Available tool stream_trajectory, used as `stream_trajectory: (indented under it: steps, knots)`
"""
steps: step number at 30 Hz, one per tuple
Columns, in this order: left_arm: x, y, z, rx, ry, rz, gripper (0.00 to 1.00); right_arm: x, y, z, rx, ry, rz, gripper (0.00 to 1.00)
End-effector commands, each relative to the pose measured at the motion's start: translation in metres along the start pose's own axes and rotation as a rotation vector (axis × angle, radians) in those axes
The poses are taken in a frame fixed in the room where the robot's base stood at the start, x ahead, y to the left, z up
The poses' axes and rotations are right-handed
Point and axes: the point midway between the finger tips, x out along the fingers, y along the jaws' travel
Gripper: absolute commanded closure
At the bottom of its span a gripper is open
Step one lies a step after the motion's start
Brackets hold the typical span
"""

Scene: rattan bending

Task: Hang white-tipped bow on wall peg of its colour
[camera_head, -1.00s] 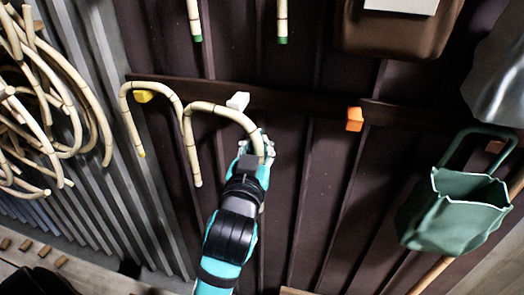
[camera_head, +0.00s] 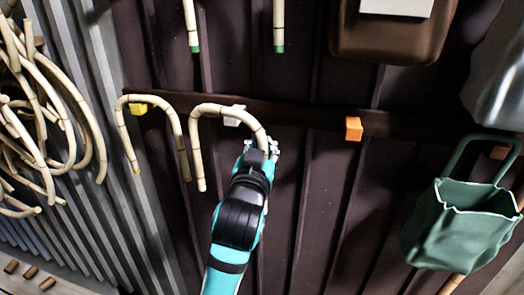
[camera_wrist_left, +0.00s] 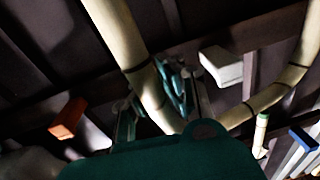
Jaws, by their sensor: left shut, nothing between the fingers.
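The white-tipped bow (camera_head: 197,150) is a cream rattan arch; it also shows as a curved tube in the left wrist view (camera_wrist_left: 112,25). In the head view it arches across the white peg (camera_head: 231,122), which shows just under its curve. In the left wrist view the white peg (camera_wrist_left: 222,67) lies inside the bend; whether the bow rests on it I cannot tell. My left gripper (camera_head: 262,148) is at the bow's right leg, shut with nothing between its fingers, and hides that leg's end. My right gripper is out of view.
A yellow-tipped bow (camera_head: 179,130) hangs by the yellow peg (camera_head: 138,109), close on the left. An orange peg (camera_head: 353,129) is on the right. Green-tipped canes (camera_head: 279,25) hang above. A green bucket (camera_head: 465,225) is at the right, rattan coils (camera_head: 55,85) at the left.

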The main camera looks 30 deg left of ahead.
Motion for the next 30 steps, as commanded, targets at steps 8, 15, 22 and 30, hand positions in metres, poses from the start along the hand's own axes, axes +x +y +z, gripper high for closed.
stream_trajectory:
  steps: [8, 15, 22, 30]
  knots:
    - [0.020, 0.002, 0.003, 0.000, 0.002, 0.000, 1.00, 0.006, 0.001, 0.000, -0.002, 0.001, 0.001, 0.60]
    - [0.037, 0.003, 0.005, 0.001, 0.002, -0.001, 1.00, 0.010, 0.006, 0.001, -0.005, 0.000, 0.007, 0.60]
    - [0.050, 0.004, 0.009, -0.001, 0.001, 0.000, 1.00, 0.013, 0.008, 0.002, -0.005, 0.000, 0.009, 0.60]
    - [0.056, 0.005, 0.014, -0.001, 0.001, 0.000, 1.00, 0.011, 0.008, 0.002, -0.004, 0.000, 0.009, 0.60]
